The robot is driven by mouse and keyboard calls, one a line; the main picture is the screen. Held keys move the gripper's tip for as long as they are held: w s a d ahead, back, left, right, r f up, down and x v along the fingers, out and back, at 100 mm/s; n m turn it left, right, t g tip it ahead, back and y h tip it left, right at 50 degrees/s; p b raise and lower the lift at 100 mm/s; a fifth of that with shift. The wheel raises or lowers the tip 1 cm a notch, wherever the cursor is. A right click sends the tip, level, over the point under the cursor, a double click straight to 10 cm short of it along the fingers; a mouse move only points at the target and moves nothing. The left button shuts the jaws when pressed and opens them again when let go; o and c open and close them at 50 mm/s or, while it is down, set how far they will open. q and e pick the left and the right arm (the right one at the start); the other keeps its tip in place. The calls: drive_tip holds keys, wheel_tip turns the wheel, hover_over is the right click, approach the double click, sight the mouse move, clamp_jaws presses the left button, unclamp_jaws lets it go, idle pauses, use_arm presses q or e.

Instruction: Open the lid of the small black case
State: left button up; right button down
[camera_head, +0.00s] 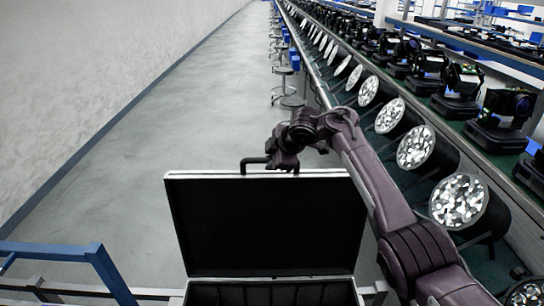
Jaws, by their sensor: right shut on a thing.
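The small black case (272,290) is at the bottom middle, with a silvery metal edge and a dark interior that shows divided sections. Its lid (265,225) is raised upright, and its black inner face is toward me. A black handle (253,161) stands up at the lid's top edge. My right gripper (284,165) is at the top edge of the lid, shut on the handle. The arm hides part of the lid's right side. My left gripper is not in view.
A long bench with a row of par cans (459,201) runs along the right, close to my right arm. Stage lights stand on a shelf (440,110) behind them. Stools (283,71) line the bench. A blue rail (105,270) is at lower left. The grey floor at left is clear.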

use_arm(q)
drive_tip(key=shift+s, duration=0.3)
use_arm(e)
drive_tip(key=shift+s+f, duration=0.3)
drive_tip(key=shift+f, duration=0.2)
drive_tip(key=c, duration=1.4)
unclamp_jaws()
drive_tip(key=shift+w, duration=0.1)
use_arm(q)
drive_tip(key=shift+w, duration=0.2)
use_arm(e)
drive_tip(key=shift+o, duration=0.2)
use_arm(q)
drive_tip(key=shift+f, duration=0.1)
use_arm(e)
drive_tip(key=shift+r, duration=0.15)
drive_tip(key=shift+s+d+r, duration=0.15)
drive_tip(key=shift+s+r, duration=0.05)
drive_tip(key=shift+r, duration=0.05)
use_arm(q)
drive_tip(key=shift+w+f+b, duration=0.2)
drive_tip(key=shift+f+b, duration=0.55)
drive_tip(key=shift+b, duration=0.05)
use_arm(e)
drive_tip(key=v, duration=0.7)
drive_tip(key=shift+r, duration=0.3)
drive_tip(key=shift+w, duration=0.15)
